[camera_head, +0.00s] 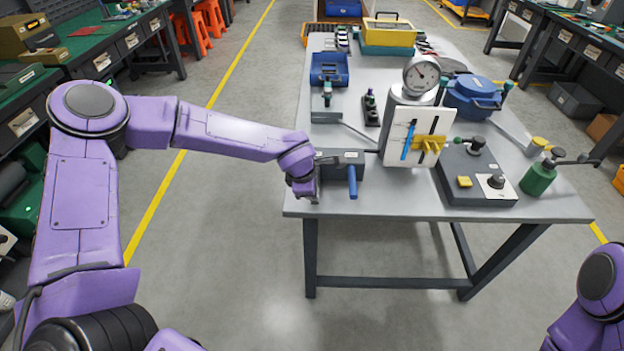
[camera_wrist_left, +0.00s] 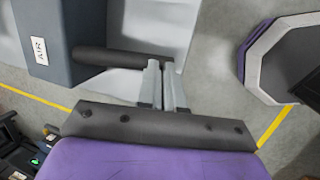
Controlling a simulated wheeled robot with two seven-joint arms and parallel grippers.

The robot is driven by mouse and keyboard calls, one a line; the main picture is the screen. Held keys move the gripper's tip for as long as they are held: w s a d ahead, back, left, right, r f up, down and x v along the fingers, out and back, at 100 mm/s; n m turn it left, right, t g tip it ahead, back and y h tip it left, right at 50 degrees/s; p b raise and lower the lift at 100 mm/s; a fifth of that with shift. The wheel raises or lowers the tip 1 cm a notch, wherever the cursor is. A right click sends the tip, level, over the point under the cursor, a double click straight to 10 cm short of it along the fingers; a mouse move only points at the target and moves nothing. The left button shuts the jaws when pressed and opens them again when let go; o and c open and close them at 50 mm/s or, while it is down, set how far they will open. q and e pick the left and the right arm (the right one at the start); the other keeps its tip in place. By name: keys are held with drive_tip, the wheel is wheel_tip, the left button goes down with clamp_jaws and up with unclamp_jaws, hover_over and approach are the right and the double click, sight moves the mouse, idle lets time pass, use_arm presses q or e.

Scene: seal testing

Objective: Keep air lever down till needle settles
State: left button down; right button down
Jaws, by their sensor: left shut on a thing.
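The dial gauge (camera_head: 421,74) stands above a white panel (camera_head: 400,150) on the table; its needle is too small to read. A dark grey box (camera_head: 343,170) sits at the table's front left edge. In the left wrist view the box (camera_wrist_left: 50,25) carries a white "AIR" label (camera_wrist_left: 39,50), and a dark round lever (camera_wrist_left: 115,58) sticks out from it. My left gripper (camera_head: 314,198) is at the box's left front; in the wrist view its pale fingers (camera_wrist_left: 165,75) are closed on the lever's end. My right gripper is out of view.
A blue handle (camera_head: 352,182) hangs from the box's front. A grey control block (camera_head: 475,172) and a green bottle (camera_head: 540,176) stand to the right, a blue pot (camera_head: 472,97) behind. The floor left of the table is clear.

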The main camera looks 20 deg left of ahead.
use_arm(q)
drive_tip(key=s+d+p+v, duration=0.1)
drive_tip(key=p+v, duration=0.2)
drive_tip(key=v, duration=1.1)
drive_tip(key=shift+a+f, duration=0.2)
drive_tip(key=shift+a, duration=0.1)
drive_tip(key=shift+s, duration=0.1)
